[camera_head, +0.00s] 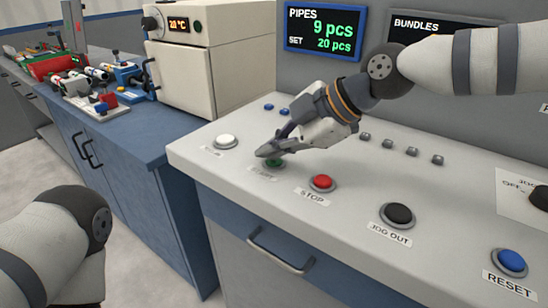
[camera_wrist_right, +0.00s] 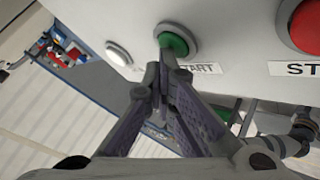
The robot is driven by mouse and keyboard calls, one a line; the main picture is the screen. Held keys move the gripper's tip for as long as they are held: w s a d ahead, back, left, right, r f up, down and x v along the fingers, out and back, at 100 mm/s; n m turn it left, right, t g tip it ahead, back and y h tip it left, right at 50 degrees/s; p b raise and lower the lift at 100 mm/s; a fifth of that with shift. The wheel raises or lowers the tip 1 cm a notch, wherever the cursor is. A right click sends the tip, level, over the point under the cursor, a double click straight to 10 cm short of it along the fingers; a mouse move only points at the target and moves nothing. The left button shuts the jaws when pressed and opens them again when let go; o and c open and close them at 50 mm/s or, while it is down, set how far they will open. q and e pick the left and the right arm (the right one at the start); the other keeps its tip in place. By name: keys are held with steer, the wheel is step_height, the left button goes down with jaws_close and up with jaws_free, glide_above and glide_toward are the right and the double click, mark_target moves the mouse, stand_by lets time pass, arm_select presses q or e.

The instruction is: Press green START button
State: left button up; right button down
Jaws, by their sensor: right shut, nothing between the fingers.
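The green START button (camera_head: 274,163) sits on the light panel between a white button and the red STOP button. In the head view my right gripper (camera_head: 262,153) is shut and empty, with its fingertips over the green button and partly hiding it. The right wrist view shows the green button (camera_wrist_right: 176,42) just beyond the closed fingertips (camera_wrist_right: 163,42), which overlap its left edge. I cannot tell whether they touch. My left arm shows at the lower left of the head view, but its gripper is out of frame.
On the panel are the white button (camera_head: 226,141), the red STOP button (camera_head: 322,182), the black JOG OUT button (camera_head: 398,214) and the blue RESET button (camera_head: 511,261). Small square switches line the back. A display (camera_head: 323,30) reads PIPES 9 pcs, SET 20 pcs. A blue bench (camera_head: 130,140) stands left.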

mark_target(273, 163)
arm_select(q)
steer(key=shift+w+r, duration=0.25)
arm_select(e)
steer(key=shift+r, duration=0.75)
steer(key=shift+r+p, duration=0.8)
steer(key=shift+r, duration=1.75)
arm_select(q)
steer(key=shift+w+r+t, duration=0.4)
steer(key=shift+w+r, duration=0.25)
arm_select(e)
steer(key=shift+f, duration=0.1)
